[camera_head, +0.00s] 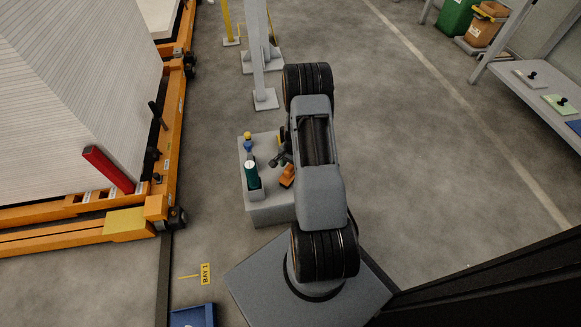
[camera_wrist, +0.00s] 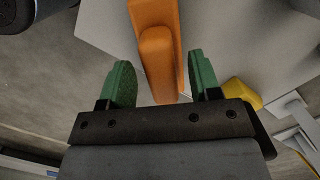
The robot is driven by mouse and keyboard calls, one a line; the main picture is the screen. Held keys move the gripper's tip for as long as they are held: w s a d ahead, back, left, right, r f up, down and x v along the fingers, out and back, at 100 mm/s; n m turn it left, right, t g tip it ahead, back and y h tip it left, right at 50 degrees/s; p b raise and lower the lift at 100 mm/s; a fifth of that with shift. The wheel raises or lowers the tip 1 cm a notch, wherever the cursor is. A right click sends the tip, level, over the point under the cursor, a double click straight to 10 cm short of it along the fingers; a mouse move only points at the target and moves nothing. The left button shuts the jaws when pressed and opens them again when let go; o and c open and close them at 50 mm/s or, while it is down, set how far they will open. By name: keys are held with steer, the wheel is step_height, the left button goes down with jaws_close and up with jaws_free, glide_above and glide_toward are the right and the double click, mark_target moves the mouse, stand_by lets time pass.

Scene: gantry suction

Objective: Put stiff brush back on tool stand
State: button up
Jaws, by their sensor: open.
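An orange tool (camera_head: 287,176) with a raised grip lies on a grey block-shaped stand (camera_head: 265,212) in the head view. It may be the stiff brush, but no bristles show. In the wrist view, the orange tool (camera_wrist: 158,50) runs from the top edge down between my fingers. My gripper (camera_wrist: 158,85) is open, with a green-padded finger on each side of the tool's near end. Clear gaps show on both sides in the picture, and I cannot tell the height between them. In the head view my arm partly hides the stand's right side and the tool.
A dark green bottle-like item (camera_head: 253,176) and a yellow-and-blue item (camera_head: 248,141) stand on the block's left. A yellow object (camera_wrist: 243,94) is right of my fingers. An orange frame (camera_head: 172,130) with stacked panels is at left.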

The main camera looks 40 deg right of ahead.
step_height(320, 180, up, 11)
steer(key=d+p, duration=0.1)
steer(key=p, duration=0.2)
steer(key=shift+w+d+f, duration=0.15)
steer(key=shift+w+d, duration=0.1)
